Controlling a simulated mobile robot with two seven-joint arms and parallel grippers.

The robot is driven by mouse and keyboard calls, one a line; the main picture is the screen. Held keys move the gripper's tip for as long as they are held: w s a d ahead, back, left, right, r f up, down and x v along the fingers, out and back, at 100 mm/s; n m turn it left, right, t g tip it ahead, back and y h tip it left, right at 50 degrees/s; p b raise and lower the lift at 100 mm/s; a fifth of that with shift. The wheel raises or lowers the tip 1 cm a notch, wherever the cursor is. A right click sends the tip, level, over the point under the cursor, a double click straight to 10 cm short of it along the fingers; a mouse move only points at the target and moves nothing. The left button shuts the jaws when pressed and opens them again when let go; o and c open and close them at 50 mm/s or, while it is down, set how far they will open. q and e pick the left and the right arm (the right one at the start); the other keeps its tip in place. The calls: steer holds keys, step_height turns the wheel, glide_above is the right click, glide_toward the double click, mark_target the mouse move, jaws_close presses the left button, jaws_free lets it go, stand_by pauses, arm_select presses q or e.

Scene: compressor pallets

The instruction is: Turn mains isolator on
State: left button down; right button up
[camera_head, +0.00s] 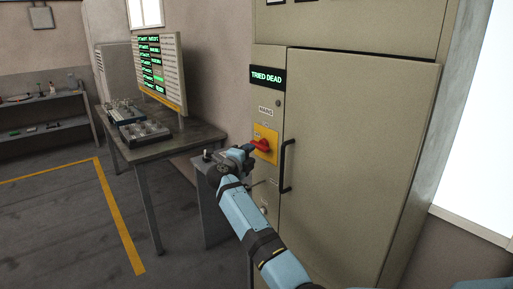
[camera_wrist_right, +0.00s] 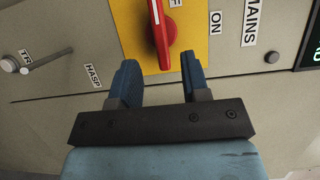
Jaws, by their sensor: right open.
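The mains isolator is a red rotary handle (camera_head: 261,146) on a yellow plate (camera_head: 266,136), set in the left strip of a beige cabinet. In the right wrist view the red handle (camera_wrist_right: 162,35) lies along the picture's upright direction, with an "ON" label (camera_wrist_right: 217,28) and a "MAINS" label (camera_wrist_right: 250,22) to its right. My right gripper (camera_head: 249,149) is at the handle in the head view. In the wrist view its blue fingers (camera_wrist_right: 158,85) are open, either side of the handle's line; the handle's end lies just beyond them. Contact cannot be told. My left gripper is not in view.
A "TRIED DEAD" display (camera_head: 266,77) is above the isolator. A black door handle (camera_head: 287,166) stands out just right of it. A table (camera_head: 185,143) with devices and a display board (camera_head: 160,72) stand left. A "HASP" label (camera_wrist_right: 93,77) and a knob (camera_wrist_right: 9,65) show nearby.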

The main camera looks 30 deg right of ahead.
mark_target(261, 145)
steer(key=x, duration=0.6)
jaws_close()
